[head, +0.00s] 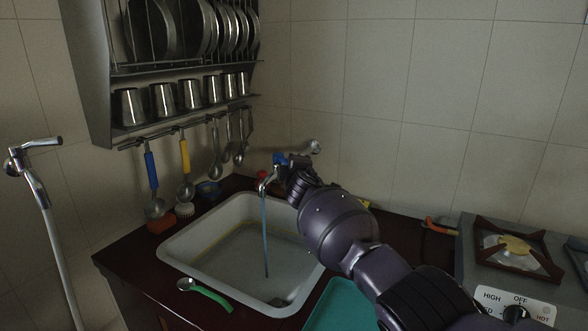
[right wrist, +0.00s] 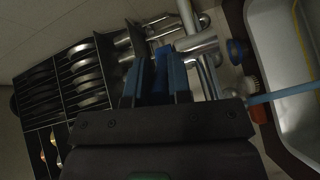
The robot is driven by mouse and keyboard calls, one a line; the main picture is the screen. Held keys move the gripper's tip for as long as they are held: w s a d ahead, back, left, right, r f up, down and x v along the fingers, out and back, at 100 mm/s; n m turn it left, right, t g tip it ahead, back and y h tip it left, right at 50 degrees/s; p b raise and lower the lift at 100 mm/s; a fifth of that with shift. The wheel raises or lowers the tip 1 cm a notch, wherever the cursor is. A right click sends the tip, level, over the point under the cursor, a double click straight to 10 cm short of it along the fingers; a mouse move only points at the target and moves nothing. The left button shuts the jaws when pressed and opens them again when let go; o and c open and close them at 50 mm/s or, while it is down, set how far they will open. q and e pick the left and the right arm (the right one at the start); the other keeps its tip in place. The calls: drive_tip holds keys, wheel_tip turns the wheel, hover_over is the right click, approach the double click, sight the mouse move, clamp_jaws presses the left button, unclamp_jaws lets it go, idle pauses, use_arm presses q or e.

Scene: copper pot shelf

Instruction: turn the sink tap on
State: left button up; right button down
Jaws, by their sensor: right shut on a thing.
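The sink tap (head: 268,178) stands at the back of the pale sink (head: 176,253) in the head view. A thin bluish stream of water (head: 265,235) runs from its spout down into the basin. My right gripper (head: 284,162) reaches the tap from the right, at its blue handle (head: 279,157). In the right wrist view the fingers are shut on the blue handle (right wrist: 161,72). The water (right wrist: 285,95) also shows there, at the right. The gripper partly hides the tap body in both views. My left gripper is in neither view.
A rack (head: 92,75) with plates and metal cups hangs on the wall, with several utensils below. A teal tray (head: 338,305) and a stove (head: 515,262) are right.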

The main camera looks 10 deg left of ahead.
drive_tip(key=c, duration=1.1)
unclamp_jaws()
drive_tip(key=shift+o, duration=0.2)
drive_tip(key=shift+s+d+r+p, duration=0.25)
drive_tip(key=shift+s+r+p, duration=0.15)
drive_tip(key=shift+s+p, duration=0.4)
drive_tip(key=p+v, duration=0.5)
drive_tip(key=v, duration=0.4)
drive_tip(key=shift+f+p, duration=0.3)
drive_tip(key=shift+p, duration=0.05)
drive_tip(key=shift+s, duration=0.1)
